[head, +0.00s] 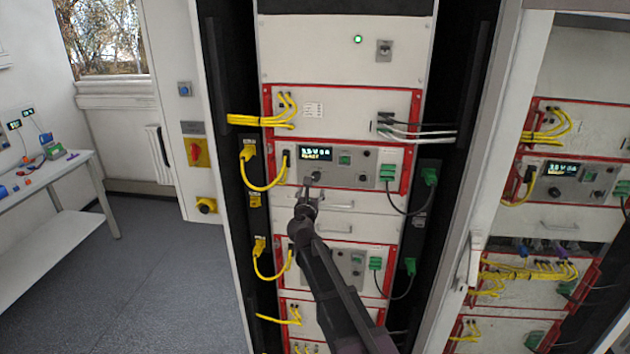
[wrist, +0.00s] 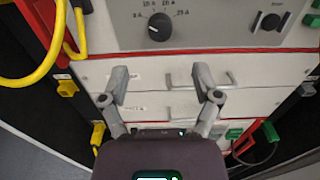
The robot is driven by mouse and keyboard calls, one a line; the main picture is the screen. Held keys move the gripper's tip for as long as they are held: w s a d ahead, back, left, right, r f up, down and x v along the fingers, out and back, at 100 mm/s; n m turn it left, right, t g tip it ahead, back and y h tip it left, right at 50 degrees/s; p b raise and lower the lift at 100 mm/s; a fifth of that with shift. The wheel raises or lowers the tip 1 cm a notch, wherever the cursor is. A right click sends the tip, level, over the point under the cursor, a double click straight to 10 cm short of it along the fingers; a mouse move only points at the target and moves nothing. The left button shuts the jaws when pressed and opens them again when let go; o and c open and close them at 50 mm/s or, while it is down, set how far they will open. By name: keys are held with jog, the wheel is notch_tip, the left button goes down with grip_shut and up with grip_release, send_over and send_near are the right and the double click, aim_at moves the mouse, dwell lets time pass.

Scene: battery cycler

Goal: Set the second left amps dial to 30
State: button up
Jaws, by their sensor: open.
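A round black dial (wrist: 160,27) with amps marks printed in an arc around its upper side sits on a light grey panel at the top of the wrist view. In the head view my gripper (head: 306,198) is just below the lower left of the upper left unit (head: 332,176), which has a lit display (head: 315,154). A second unit (head: 347,264) lower in the same rack is partly hidden by my arm.
Yellow cables (head: 263,183) loop at the left of the rack and green plugs (head: 387,173) with dark cables hang at the right. Drawer fronts with handles (wrist: 184,84) lie below the dial panel. A second rack with a similar unit (head: 572,178) stands to the right.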

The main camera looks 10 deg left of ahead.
aim_at(316, 178)
jog(key=w, duration=0.8)
jog(key=shift+w+d, duration=0.2)
jog(key=shift+w, duration=0.05)
grip_shut()
